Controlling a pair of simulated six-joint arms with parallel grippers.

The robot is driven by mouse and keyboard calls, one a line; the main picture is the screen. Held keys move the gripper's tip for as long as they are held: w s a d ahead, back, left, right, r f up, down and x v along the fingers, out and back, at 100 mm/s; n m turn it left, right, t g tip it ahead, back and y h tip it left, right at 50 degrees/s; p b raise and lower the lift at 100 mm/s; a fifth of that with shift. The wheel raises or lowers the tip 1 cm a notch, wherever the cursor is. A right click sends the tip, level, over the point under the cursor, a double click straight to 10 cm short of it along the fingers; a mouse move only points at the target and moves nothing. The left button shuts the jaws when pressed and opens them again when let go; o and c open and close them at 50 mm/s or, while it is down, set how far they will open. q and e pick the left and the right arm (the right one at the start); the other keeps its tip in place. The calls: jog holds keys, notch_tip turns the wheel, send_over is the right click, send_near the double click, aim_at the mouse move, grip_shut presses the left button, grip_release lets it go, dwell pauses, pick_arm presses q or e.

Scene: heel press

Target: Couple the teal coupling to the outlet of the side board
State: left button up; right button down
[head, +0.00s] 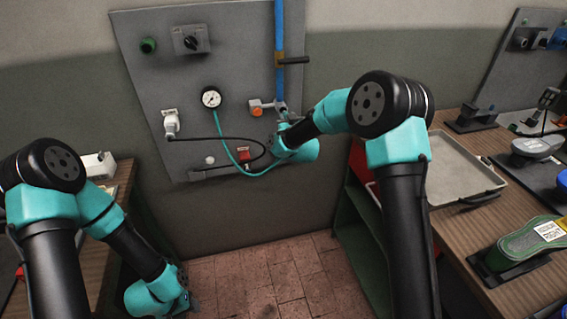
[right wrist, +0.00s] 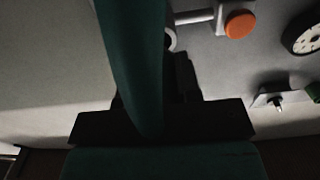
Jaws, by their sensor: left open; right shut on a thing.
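The grey side board (head: 185,95) hangs on the wall. A blue pipe (head: 280,45) runs down its right side to a metal outlet fitting (head: 281,105) beside an orange knob (head: 257,111). My right gripper (head: 281,127) is shut just below this fitting; the coupling in it is mostly hidden. The teal hose (head: 226,145) loops from the gauge to this gripper. In the right wrist view the hose (right wrist: 135,60) crosses in front of the jaws (right wrist: 180,85), near a pale ring. I cannot tell whether coupling and outlet touch. My left gripper (head: 183,292) is open, low at left.
The board also carries a pressure gauge (head: 211,98), a white plug with black cable (head: 171,123), a rotary switch (head: 191,40) and a red part (head: 243,155). A bench with a grey tray (head: 462,183) stands at right. The floor between the benches is clear.

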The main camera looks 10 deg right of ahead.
jog(key=shift+w, duration=1.45)
dwell(0.5)
jog(key=c, duration=0.7)
grip_release()
jog(key=shift+a, duration=0.1)
jog(key=shift+c, duration=0.2)
jog(key=s+d, duration=0.1)
jog(key=s, duration=1.6)
jog(key=shift+s+d, duration=0.15)
jog(key=shift+s, duration=0.05)
